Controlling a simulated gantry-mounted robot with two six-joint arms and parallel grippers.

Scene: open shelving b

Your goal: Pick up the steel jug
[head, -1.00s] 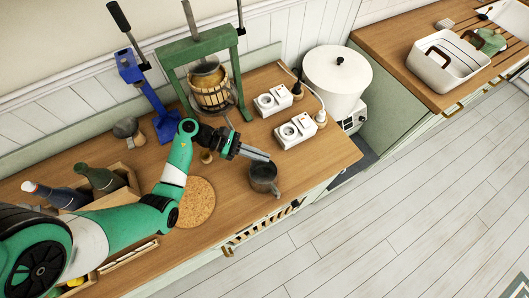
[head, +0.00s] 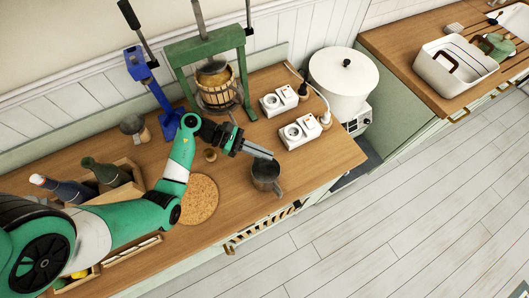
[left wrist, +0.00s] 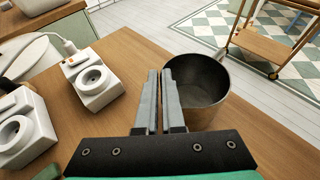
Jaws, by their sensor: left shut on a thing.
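The steel jug (head: 266,178) is a dark grey metal cup standing upright near the front edge of the wooden counter. In the left wrist view, the jug (left wrist: 204,84) is right of the fingers, its open mouth facing the camera. My left gripper (head: 262,153) is at the jug's rim on its back left side. In the left wrist view its two fingers (left wrist: 164,100) are close together, shut on the jug's wall. The fingers hide part of the rim. I cannot tell any gap under the jug. My right gripper is not in view.
Two white socket boxes (head: 298,131) stand behind the jug. A round cork mat (head: 199,200) lies to its left. A green press (head: 214,85), a blue tool (head: 150,85) and a crate with bottles (head: 120,194) are farther back and left. The counter drops to the floor in front.

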